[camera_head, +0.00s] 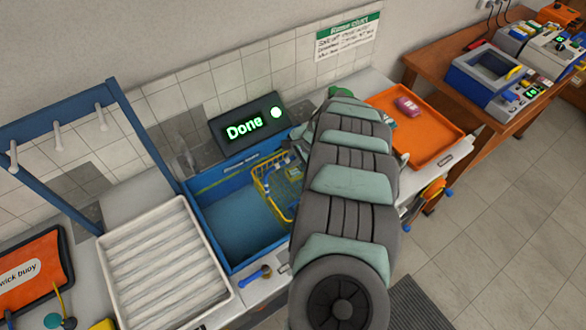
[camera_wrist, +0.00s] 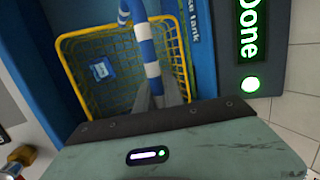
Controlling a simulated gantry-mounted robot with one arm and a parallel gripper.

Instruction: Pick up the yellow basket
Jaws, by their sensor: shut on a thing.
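The yellow wire basket (camera_head: 270,186) is in the blue rinse tank (camera_head: 228,225), at the tank's right side in the head view. My arm hides part of it there. In the wrist view the basket (camera_wrist: 78,62) has a blue-and-white striped handle (camera_wrist: 146,48) and a small blue tag (camera_wrist: 102,70) inside. My gripper (camera_wrist: 160,92) is shut on the striped handle, and its fingers reach over the basket. Whether the basket touches the tank floor I cannot tell.
A display reading "Done" (camera_head: 250,122) stands behind the tank. A white ribbed tray (camera_head: 165,262) is left of the tank. An orange tray (camera_head: 425,135) with a pink item (camera_head: 407,106) is to the right. A blue rack frame (camera_head: 140,130) rises at the left.

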